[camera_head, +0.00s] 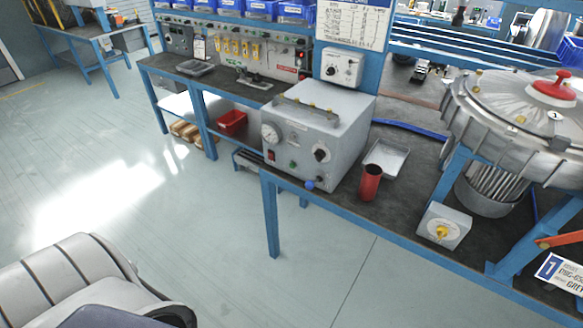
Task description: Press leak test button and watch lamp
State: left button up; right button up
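A grey test box (318,122) stands on the dark bench top. Its front has a round gauge (270,133), a red switch-like part (271,155), a small green round part (292,163), a black knob (321,154) and a blue knob (309,185) low down. The labels are too small to read, so I cannot tell which part is the leak test button or the lamp, or whether any lamp is lit. A small grey box with a yellow knob (441,232) sits at the front right. Neither gripper shows.
A red cup (370,182) and a metal tray (388,158) stand right of the test box. A large metal blower (515,120) with a red cap fills the right. A white control box (342,68) hangs behind. Open floor (200,235) lies in front and left of the bench.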

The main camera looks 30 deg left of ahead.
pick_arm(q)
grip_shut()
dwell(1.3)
